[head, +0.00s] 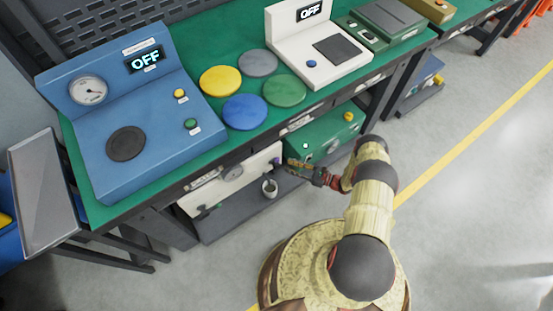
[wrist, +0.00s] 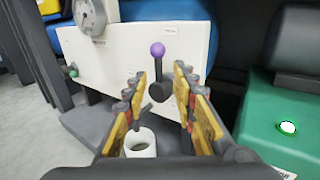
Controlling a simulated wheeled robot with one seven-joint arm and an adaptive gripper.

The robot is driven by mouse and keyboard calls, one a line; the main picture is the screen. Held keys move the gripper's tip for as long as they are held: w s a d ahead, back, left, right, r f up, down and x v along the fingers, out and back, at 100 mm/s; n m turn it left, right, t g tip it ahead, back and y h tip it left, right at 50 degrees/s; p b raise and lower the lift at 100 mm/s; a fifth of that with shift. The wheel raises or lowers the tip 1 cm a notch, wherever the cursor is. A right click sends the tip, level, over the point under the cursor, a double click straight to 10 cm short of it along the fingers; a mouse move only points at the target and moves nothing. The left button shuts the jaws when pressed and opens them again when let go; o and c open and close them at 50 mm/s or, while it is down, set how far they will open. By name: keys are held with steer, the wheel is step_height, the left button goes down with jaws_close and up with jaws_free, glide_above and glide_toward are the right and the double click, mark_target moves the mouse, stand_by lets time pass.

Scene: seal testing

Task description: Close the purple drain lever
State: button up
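The purple drain lever (wrist: 157,49) is on the front of a white box (wrist: 125,60). In the wrist view its purple ball stands above a dark pivot, the stem pointing roughly up. In the head view the small purple knob (head: 276,160) shows at the white box's right end. My gripper (wrist: 168,70) is open, its two orange-and-grey fingers apart with nothing between them that I can see held. The lever shows beyond the fingertips; the exact gap is hard to tell. In the head view my gripper (head: 296,166) is just right of the knob.
A white cup (wrist: 140,145) stands on the dark lower shelf below a dark spout, close under my fingers. A green box (head: 322,135) stands on the right. The green tabletop (head: 215,148) hangs over the shelf. Open floor lies in front.

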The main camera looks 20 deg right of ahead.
mark_target(277, 165)
steer(key=shift+b+x, duration=0.85)
steer(key=shift+x, duration=3)
steer(key=shift+s+a+r, duration=0.1)
steer(key=shift+s, duration=0.05)
steer(key=c, duration=0.4)
jaws_close()
steer(key=shift+s, duration=0.1)
